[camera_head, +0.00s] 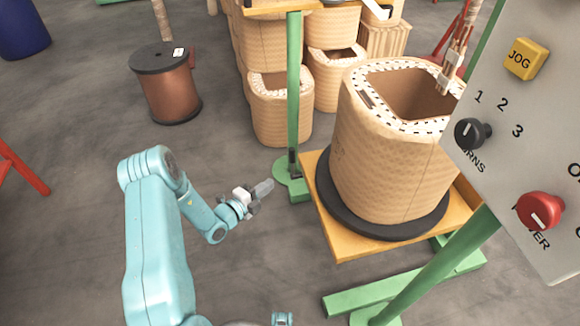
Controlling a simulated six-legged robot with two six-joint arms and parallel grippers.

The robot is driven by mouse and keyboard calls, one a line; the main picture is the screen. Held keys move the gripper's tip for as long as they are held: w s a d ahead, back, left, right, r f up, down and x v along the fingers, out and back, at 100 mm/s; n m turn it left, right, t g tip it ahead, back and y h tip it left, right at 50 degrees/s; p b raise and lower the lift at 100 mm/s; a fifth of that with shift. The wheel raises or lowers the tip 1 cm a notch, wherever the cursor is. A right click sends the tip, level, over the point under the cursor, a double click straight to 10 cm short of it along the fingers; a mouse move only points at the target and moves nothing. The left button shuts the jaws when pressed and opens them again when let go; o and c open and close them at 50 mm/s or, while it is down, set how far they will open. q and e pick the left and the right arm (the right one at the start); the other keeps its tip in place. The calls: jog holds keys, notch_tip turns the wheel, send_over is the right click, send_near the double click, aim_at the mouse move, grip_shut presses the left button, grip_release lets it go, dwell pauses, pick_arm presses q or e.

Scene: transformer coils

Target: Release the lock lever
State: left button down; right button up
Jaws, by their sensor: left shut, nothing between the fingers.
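My left gripper (265,187) is at the end of the light blue arm, left of centre. Its fingers are shut with nothing between them. It points right toward the foot of a green post (294,90) and is apart from the post in the picture. A small dark fitting (292,162) sits low on this post; I cannot tell whether it is the lock lever. No other clear lever shows. A large tan coil (385,165) stands on a black round base (345,214) on a yellow platform (345,246), right of the gripper.
A grey control panel (545,110) with a yellow JOG button, a black knob (468,133) and a red knob (540,210) fills the right side. A copper-coloured spool (170,92) and several tan coils stand behind. Grey floor is open around my left arm.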

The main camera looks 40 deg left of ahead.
pick_arm(q)
jog(key=w+a+f+b, duration=0.1)
jog(key=w+b, duration=0.4)
jog(key=w, duration=0.8)
jog(key=shift+f, duration=0.25)
jog(key=shift+a+r, duration=0.1)
jog(key=shift+a, duration=0.05)
